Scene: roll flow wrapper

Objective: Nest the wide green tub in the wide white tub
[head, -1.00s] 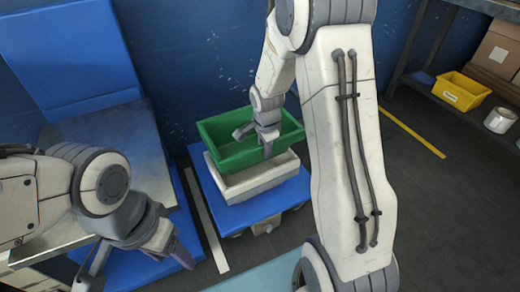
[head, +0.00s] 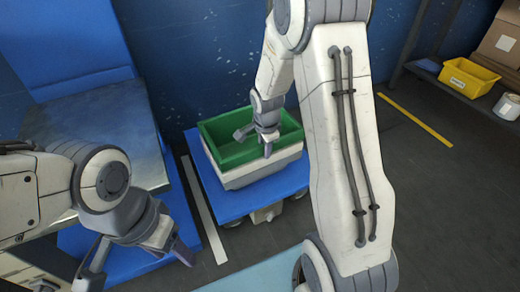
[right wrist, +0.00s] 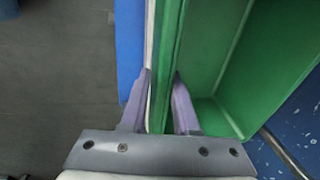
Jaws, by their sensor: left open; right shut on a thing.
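The wide green tub (head: 238,150) sits down inside the wide white tub (head: 262,165), with its green rim standing above the white wall in the head view. The white tub rests on a blue cart (head: 240,204). My right gripper (head: 268,146) is shut on the near wall of the green tub (right wrist: 225,60). In the right wrist view, the fingers of my right gripper (right wrist: 160,100) straddle that wall, and a thin strip of the white tub (right wrist: 149,40) shows beside it. My left gripper (head: 140,272) is open and empty at the lower left, away from the tubs.
A metal-topped table (head: 95,130) with blue parts stands at left, beside the cart. A yellow bin (head: 470,82), a white can (head: 508,106) and cardboard boxes (head: 500,45) sit on a shelf at right. The floor right of my right arm is clear.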

